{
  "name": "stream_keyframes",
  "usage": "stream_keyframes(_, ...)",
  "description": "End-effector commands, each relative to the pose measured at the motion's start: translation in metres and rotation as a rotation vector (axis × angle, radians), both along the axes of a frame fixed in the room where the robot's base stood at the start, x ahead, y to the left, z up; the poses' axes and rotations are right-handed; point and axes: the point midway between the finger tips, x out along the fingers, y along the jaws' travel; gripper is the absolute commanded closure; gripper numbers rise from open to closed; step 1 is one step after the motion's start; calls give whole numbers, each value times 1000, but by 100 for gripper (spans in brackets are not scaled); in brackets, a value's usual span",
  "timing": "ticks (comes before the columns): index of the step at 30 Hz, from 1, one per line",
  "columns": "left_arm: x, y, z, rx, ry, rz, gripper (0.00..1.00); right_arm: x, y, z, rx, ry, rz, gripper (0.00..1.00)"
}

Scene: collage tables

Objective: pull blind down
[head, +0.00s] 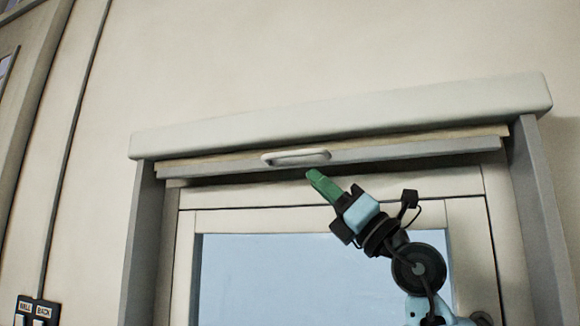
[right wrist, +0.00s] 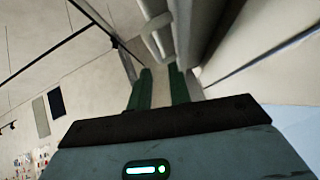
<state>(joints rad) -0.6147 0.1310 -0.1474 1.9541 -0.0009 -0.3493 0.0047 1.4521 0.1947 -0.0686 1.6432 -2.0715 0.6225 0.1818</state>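The blind is rolled up under a long pale housing (head: 340,115) above the window. Its grey bottom bar (head: 410,151) shows as a thin strip just below the housing. A white handle (head: 296,157) is fixed to the middle of the bar; it also shows in the right wrist view (right wrist: 152,38), ahead of the fingertips. My right gripper (head: 314,175) is just below and slightly right of the handle, apart from it in the head view. Its green fingers are spread with nothing between them in the right wrist view (right wrist: 160,76). My left gripper is out of view.
Grey side posts, left (head: 143,245) and right (head: 541,215), flank the window frame. The bluish glass (head: 265,275) lies below the bar. A panel with labelled switches (head: 37,309) is at the lower left. The wall above is bare.

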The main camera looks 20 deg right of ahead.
Motion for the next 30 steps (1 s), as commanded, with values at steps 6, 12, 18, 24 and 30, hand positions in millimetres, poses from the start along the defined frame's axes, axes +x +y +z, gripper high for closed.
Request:
stream_keyframes(6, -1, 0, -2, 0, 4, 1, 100, -4, -2, 9, -11, -11, -23, 80)
stream_keyframes(12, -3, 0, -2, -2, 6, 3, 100, 1, 3, 15, -10, -12, -20, 80)
stream_keyframes(18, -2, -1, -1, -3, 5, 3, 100, 14, 17, 34, -9, -12, -18, 80)
stream_keyframes(24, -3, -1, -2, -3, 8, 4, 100, 27, 30, 50, -10, -11, -20, 80)
stream_keyframes(30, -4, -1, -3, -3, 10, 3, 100, 34, 37, 60, -9, -12, -19, 80)
